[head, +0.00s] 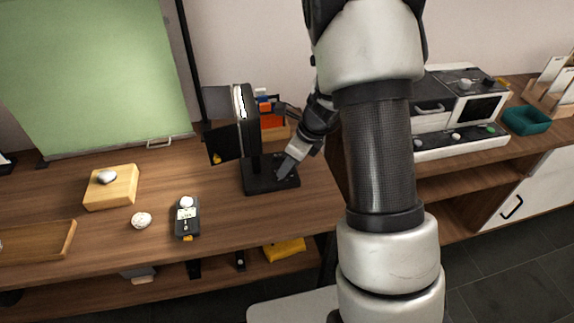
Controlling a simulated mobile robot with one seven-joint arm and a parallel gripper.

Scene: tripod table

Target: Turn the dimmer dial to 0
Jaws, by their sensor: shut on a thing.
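A black lamp-like stand with a lit white strip on its head (241,103) stands on the wooden table. Its flat black base (258,184) rests on the tabletop. My gripper (284,172) reaches down from the upper right to the right part of this base. Its jaws are shut on the small dimmer dial there. The fingers cover the dial, so its pointer and any numbers cannot be read.
A dark handheld device (187,222), a white ball (141,220), a wooden block (112,190) and a wooden tray (40,242) lie to the left. Colourful boxes (271,119) stand behind the lamp. An appliance with knobs (455,108) is at right. The table front is clear near the base.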

